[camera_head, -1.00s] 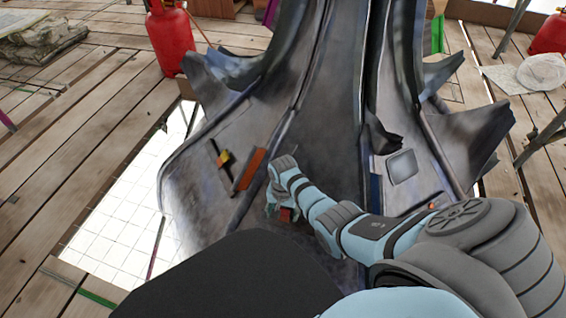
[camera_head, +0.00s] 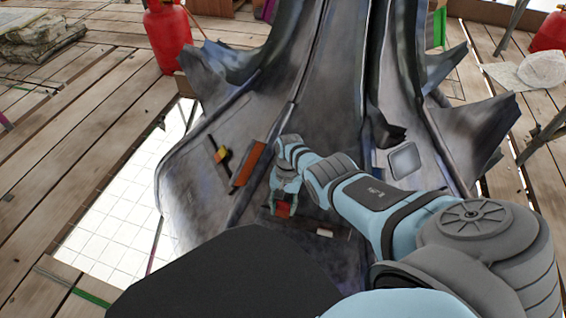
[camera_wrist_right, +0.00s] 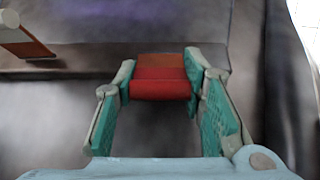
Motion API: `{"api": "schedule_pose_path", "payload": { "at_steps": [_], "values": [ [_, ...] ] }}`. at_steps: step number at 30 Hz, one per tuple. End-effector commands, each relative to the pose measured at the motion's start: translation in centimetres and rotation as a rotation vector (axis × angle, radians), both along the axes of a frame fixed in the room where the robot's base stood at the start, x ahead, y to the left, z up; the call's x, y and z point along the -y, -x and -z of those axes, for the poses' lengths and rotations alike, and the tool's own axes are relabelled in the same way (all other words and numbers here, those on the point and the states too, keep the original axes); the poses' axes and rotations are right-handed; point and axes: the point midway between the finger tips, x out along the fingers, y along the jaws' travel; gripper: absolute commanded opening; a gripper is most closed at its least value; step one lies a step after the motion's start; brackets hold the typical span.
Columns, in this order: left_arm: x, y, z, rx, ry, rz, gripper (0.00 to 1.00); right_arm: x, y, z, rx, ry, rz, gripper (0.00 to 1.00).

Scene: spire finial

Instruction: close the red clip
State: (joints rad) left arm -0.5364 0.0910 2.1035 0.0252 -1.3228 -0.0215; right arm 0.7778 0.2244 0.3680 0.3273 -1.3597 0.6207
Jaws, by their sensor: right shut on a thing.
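The red clip (camera_head: 283,209) is a small red block on the dark grey lower flank of the spire finial (camera_head: 325,140) in the head view. My right gripper (camera_head: 283,207) reaches down to it. In the right wrist view the red clip (camera_wrist_right: 160,84) sits between the fingertips of my right gripper (camera_wrist_right: 160,82), which are shut on it. Its top face looks more orange-brown. Whether the clip itself is open or closed cannot be told. My left gripper is not in view.
An orange-red bar (camera_head: 249,164) and a yellow-and-black piece (camera_head: 221,155) lie left of the gripper. A pale square plate (camera_head: 404,160) is on the right flank. A red gas cylinder (camera_head: 168,38) stands at the upper left on wooden planks (camera_head: 90,125).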

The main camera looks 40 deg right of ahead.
Motion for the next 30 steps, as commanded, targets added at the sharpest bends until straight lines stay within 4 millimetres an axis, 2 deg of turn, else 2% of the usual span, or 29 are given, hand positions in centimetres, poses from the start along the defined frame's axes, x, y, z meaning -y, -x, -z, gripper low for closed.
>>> {"api": "schedule_pose_path", "payload": {
  "at_steps": [8,9,12,24,29,30],
  "values": [
    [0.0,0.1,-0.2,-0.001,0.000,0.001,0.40,0.1,0.0,-0.1,-0.003,-0.003,0.001,0.09],
    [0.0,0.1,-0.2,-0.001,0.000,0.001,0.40,0.1,0.0,-0.1,-0.003,-0.003,0.001,0.40],
    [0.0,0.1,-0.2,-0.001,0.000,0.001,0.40,0.0,0.0,-0.1,-0.003,-0.003,0.001,0.56],
    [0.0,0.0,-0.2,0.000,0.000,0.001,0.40,0.1,-0.1,-0.4,-0.001,-0.003,0.001,0.57],
    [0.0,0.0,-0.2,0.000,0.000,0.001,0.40,0.6,-0.4,-2.3,0.001,0.000,0.000,0.57],
    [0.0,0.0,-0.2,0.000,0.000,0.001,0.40,0.8,-0.7,-3.5,0.004,0.000,0.000,0.57]
  ]
}}
